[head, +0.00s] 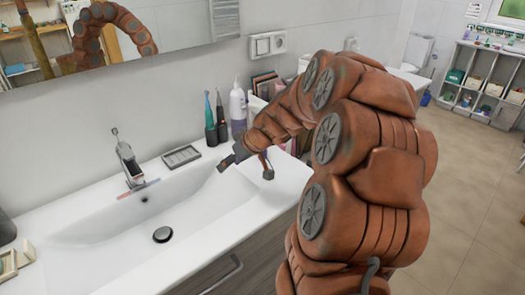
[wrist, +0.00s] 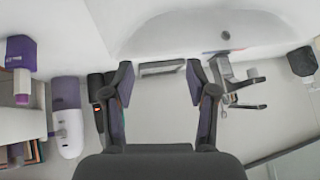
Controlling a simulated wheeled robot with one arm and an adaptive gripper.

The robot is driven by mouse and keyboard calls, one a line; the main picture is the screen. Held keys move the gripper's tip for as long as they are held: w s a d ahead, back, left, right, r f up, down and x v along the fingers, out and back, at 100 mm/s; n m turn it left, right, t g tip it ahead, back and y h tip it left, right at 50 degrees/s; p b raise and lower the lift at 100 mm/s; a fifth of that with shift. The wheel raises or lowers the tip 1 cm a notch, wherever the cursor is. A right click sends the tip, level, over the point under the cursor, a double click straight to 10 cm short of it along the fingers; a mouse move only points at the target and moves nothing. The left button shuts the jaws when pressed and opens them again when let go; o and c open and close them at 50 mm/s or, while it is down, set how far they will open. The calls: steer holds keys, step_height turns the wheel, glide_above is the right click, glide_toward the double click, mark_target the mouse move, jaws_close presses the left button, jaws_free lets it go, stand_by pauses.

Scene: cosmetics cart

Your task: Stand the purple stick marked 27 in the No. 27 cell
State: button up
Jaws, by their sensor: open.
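My gripper (head: 247,166) is above the right part of the sink, open. In the wrist view its two fingers (wrist: 158,85) are spread with nothing between them. A purple-topped object (wrist: 20,54) with a pale marking and a lighter purple part below stands at the far left of the wrist view, well apart from the fingers. I cannot read its number or tell if it is the stick marked 27. No cell marked 27 can be made out. My arm hides much of the area right of the sink in the head view.
The white sink (head: 100,225) has a faucet (head: 128,160) at its back. A grey soap dish (head: 181,156), dark electric toothbrushes (head: 221,120) and a pump bottle (head: 238,108) stand along the wall. A shelf unit (head: 485,80) stands far right; the floor before it is clear.

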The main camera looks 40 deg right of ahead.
steer(key=d+h, duration=0.1)
steer(key=d, duration=0.4)
steer(key=d+f+m+t+h, duration=0.1)
steer(key=d, duration=0.5)
steer(key=d+h+p, duration=0.1)
steer(key=d, duration=0.4)
steer(key=shift+d+f+t, duration=0.2)
steer(key=shift+d+t, duration=0.05)
steer(key=shift+t, duration=0.15)
steer(key=shift+d+f, duration=0.1)
steer(key=shift+d, duration=0.05)
steer(key=shift+p+x, duration=1.2)
steer(key=shift+x, duration=1.25)
steer(key=shift+p+x, duration=0.35)
steer(key=shift+x, duration=1)
steer(key=shift+d, duration=0.1)
jaws_close()
